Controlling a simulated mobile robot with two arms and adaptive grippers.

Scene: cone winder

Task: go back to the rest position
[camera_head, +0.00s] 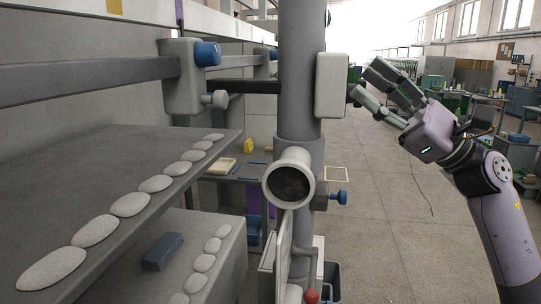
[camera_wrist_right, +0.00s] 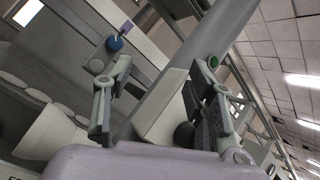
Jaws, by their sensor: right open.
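My right gripper (camera_head: 366,84) is at the right of the head view, raised over the aisle. Its arm comes up from the lower right. The jaws are open and point left toward the pale box (camera_head: 331,86) on the machine's grey column (camera_head: 298,60). In the right wrist view the two fingers of my right gripper (camera_wrist_right: 165,78) stand apart. The pale box (camera_wrist_right: 168,112) shows between them, beyond the jaws; I see nothing held. My left gripper is not in view.
A blue knob (camera_head: 207,53) and a round tube end (camera_head: 289,177) stick out from the winder. Pale oval discs (camera_head: 130,204) line the shelf edge at left. A blue block (camera_head: 163,251) lies below. Open floor (camera_head: 385,230) lies right of the column; benches stand farther back.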

